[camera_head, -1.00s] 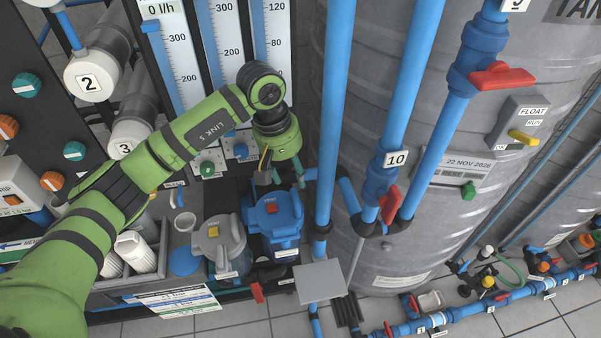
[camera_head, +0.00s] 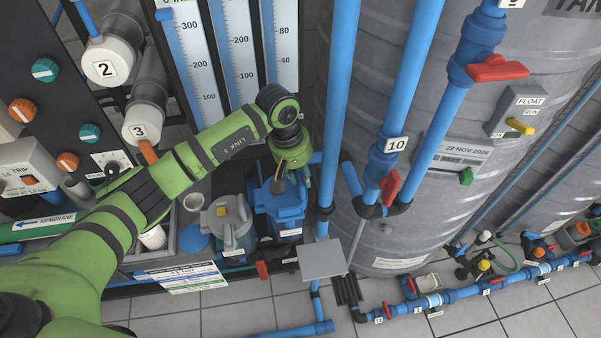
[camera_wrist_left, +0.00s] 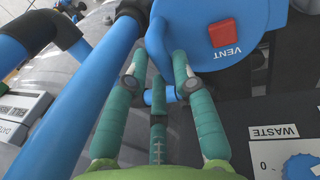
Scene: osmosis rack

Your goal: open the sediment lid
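Two lidded filter housings stand side by side at the rack's foot. Contact is unclear. My right gripper is not in view.
Blue vertical pipes (camera_head: 343,110) stand close right of the gripper, before a large grey tank (camera_head: 420,215). A grey square plate (camera_head: 321,259) lies below. Flow gauges (camera_head: 235,50) rise behind.

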